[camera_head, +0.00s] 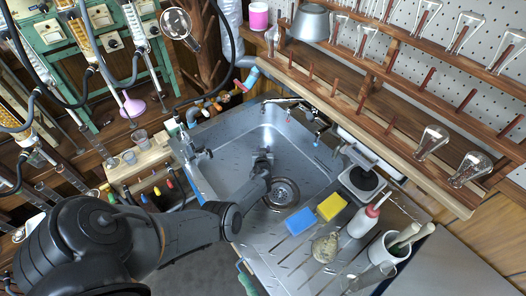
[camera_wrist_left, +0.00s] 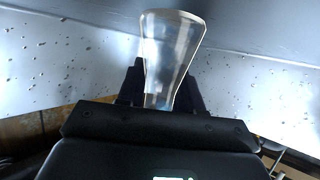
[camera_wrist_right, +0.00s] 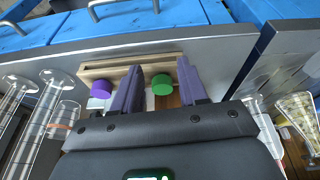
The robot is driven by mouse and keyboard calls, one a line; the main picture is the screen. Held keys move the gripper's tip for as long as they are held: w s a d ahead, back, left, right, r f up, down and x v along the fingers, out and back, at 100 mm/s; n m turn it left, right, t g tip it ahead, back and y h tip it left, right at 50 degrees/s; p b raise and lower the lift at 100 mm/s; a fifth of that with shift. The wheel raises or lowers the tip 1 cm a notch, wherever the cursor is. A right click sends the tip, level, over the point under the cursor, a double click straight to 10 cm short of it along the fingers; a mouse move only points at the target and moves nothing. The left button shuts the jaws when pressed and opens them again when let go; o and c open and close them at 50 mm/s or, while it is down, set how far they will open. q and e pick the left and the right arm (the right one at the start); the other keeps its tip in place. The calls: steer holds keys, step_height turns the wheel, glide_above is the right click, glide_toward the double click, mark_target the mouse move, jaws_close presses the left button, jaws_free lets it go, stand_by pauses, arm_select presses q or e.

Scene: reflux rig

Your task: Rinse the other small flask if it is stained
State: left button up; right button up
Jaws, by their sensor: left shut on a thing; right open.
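My left gripper (camera_head: 263,158) is inside the metal sink (camera_head: 228,137), above its basin and beyond the drain. In the left wrist view my left gripper (camera_wrist_left: 162,92) is shut on a small clear glass flask (camera_wrist_left: 172,45), its wide end pointing away from the gripper. The glass looks clear with grey-brown reflections; I cannot tell whether it bears a stain. In the head view the flask is too small to make out. My right gripper (camera_wrist_right: 160,88) is open and empty in the right wrist view, and outside the head view.
A blue sponge (camera_head: 300,220), yellow sponge (camera_head: 331,206) and red-tipped bottle (camera_head: 365,217) stand beside the sink. Purple (camera_wrist_right: 101,88) and green (camera_wrist_right: 162,85) caps show near the right gripper.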

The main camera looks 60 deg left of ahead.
arm_select(q)
steer(key=shift+f, duration=0.1)
steer(key=o, duration=1.1)
